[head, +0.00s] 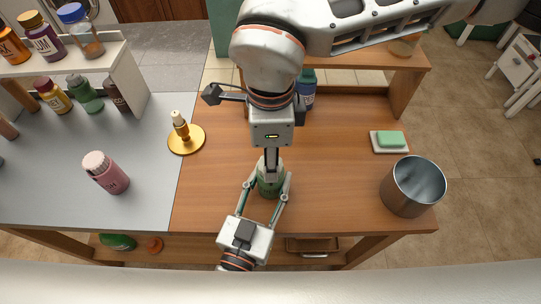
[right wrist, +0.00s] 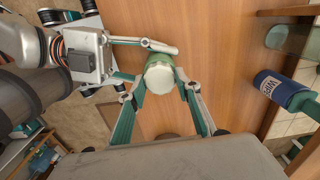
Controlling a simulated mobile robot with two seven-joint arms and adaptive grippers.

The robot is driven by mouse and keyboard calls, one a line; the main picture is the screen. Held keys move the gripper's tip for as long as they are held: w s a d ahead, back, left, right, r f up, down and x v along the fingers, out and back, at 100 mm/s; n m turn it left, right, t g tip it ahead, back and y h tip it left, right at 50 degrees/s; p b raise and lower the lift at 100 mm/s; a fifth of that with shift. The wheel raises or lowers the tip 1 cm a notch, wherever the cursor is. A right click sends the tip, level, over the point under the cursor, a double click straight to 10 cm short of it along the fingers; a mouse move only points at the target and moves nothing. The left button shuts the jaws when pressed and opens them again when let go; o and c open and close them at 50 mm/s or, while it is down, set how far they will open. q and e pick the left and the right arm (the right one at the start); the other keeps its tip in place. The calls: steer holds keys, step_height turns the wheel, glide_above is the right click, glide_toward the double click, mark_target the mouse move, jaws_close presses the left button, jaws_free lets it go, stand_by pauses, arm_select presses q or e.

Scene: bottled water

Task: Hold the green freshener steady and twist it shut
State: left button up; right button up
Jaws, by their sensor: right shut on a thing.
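My right gripper (head: 271,165) comes down from above and is shut on the top part of the freshener. Its two fingers sit either side of the top in the right wrist view (right wrist: 161,85). My left gripper (head: 268,177) reaches in from the front edge, its fingers on both sides of the freshener's body. I cannot tell whether they touch it.
A blue bottle (right wrist: 283,93) stands behind my right gripper. Counter between freshener and pot is clear.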

steer(key=shift+m, duration=0.9)
steer(key=o, duration=1.1)
steer(key=shift+r, duration=0.1)
step_height(320, 180, up, 12)
steer(key=shift+f, duration=0.1)
